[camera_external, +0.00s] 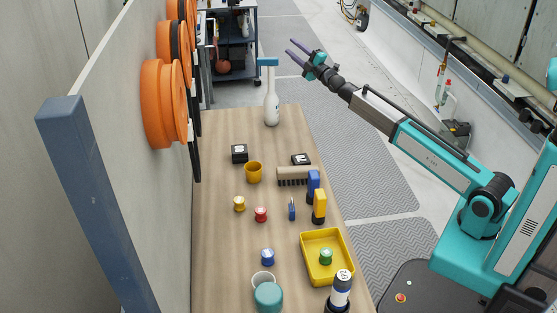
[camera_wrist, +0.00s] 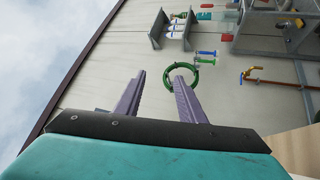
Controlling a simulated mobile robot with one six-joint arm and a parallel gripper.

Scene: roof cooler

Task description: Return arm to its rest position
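My arm extends from the teal base at the right of the external view toward the upper middle. My gripper (camera_external: 299,50) is beyond the far end of the table, in the air to the right of the white spray bottle. Its two purple fingers are apart with nothing between them. In the wrist view my gripper (camera_wrist: 158,76) also shows with its fingers spread and empty, in front of a far wall with a green ring (camera_wrist: 182,64).
The wooden table (camera_external: 222,280) holds a white bottle (camera_external: 271,100), a yellow tray (camera_external: 306,262), a yellow mug (camera_external: 253,173), a brush (camera_external: 292,177) and several small items. Orange reels (camera_external: 158,105) hang on the left panel. A cart (camera_external: 230,45) stands behind.

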